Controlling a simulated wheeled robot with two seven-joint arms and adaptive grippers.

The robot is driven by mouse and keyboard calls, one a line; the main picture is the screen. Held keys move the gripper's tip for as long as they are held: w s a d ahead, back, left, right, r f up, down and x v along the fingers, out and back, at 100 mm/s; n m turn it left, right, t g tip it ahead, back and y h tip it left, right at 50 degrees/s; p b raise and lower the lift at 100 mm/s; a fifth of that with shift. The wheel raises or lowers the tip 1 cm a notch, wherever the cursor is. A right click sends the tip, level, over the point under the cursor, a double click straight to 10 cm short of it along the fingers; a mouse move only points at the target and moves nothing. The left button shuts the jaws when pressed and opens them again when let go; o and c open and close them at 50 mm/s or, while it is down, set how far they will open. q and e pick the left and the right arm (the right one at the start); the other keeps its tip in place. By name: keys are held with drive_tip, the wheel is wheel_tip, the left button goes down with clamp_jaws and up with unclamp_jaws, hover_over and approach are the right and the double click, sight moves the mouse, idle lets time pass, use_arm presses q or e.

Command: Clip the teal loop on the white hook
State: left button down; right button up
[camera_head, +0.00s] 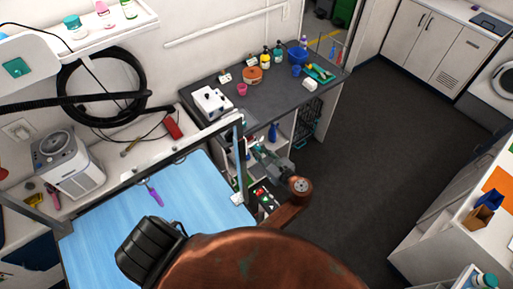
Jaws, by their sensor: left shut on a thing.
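My left gripper (257,147) is right of the middle of the head view, at the far end of my copper-coloured arm. It is small here and shut, beside the post at the right end of the metal bar. A thin teal strip, which looks like the teal loop (241,150), shows at its fingertips; the exact grip is too small to make out. Pale hooks (180,157) hang under the bar; I cannot tell which is the white hook. My right gripper is out of view.
The blue grooming table (105,235) is at lower left, with a purple loop (154,193) hanging over it. A dark counter (270,98) with bottles and bowls stands behind. A white dryer (68,165) is at left. The dark floor (400,140) is clear at right.

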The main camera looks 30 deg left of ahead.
use_arm(q)
drive_tip(key=shift+f, duration=0.25)
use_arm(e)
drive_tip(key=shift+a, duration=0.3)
use_arm(q)
drive_tip(key=c, duration=1.8)
unclamp_jaws()
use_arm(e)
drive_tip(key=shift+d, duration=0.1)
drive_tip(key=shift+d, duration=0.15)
